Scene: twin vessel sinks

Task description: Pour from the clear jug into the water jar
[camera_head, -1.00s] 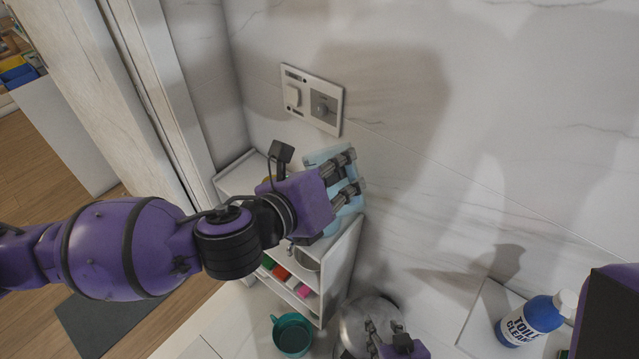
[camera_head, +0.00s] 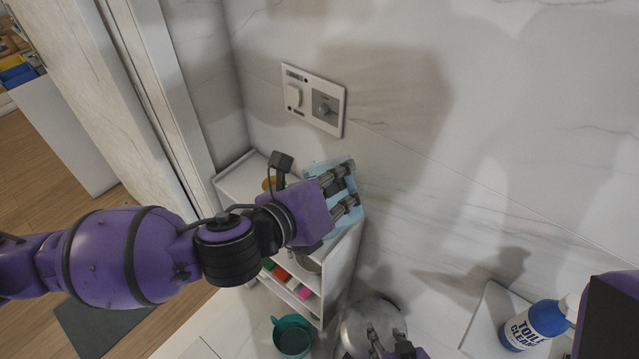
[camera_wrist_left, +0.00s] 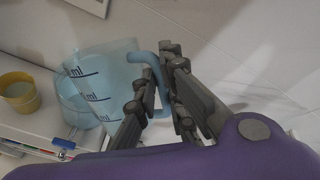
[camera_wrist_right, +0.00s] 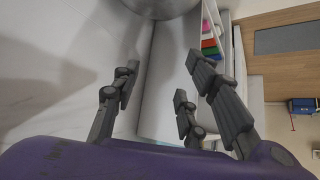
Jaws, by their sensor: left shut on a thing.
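The clear bluish jug (camera_wrist_left: 103,65) with "ml" marks is in the left wrist view, and its handle (camera_wrist_left: 160,75) is between my left gripper's fingers (camera_wrist_left: 155,95). In the head view the jug (camera_head: 317,169) is mostly hidden behind my left gripper (camera_head: 343,191), above the white shelf unit. I cannot tell what is in it. A round silvery metal vessel (camera_head: 352,318), which may be the water jar, stands on the floor below. My right gripper (camera_head: 385,342) is in front of it. In the right wrist view its fingers (camera_wrist_right: 155,95) are apart with nothing between them.
The white shelf unit (camera_head: 345,262) stands against the wall, with a yellow cup (camera_wrist_left: 19,92) on top. A teal mug (camera_head: 293,337) is on the floor beside the metal vessel. A blue-and-white toilet cleaner bottle (camera_head: 538,325) is at the right. A wall switch panel (camera_head: 313,99) is above.

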